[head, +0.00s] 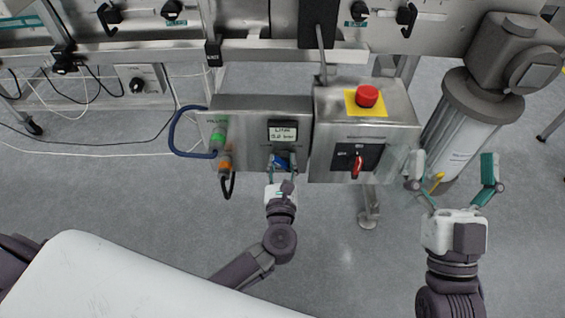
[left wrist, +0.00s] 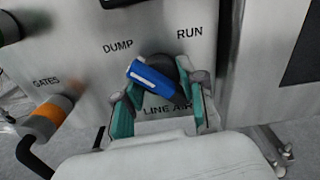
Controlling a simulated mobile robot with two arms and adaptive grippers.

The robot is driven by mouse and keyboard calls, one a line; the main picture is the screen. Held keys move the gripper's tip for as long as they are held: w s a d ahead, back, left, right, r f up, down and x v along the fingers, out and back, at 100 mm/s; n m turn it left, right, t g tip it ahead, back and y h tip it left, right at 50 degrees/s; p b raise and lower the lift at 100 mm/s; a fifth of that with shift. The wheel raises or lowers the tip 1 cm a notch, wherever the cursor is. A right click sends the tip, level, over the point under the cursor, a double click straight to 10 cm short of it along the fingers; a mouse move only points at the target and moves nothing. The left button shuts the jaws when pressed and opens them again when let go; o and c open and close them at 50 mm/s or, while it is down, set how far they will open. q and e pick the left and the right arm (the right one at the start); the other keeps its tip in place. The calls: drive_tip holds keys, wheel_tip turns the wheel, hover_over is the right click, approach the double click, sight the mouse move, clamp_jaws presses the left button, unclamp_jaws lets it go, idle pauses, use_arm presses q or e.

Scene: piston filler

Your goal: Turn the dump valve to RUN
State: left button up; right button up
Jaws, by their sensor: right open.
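The dump valve's blue handle (left wrist: 153,80) is on the metal panel in the left wrist view, under the DUMP and RUN labels. Its free end points up and left, towards DUMP. A small part of it shows in the head view (head: 281,162). My left gripper (head: 282,167) is at the panel, its fingers apart on either side of the handle; it also shows in the left wrist view (left wrist: 165,100). I cannot tell whether both fingers press on the handle. My right gripper (head: 452,178) is open and empty, near the grey cylinder.
Right of the valve panel (head: 240,107) is a box (head: 335,117) with a red button (head: 367,96) and a red rotary switch (head: 357,167). Left of the valve are green (head: 217,138) and orange (head: 226,160) connectors with a blue hose (head: 172,135).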

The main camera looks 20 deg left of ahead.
use_arm(q)
drive_tip(key=c, duration=0.3)
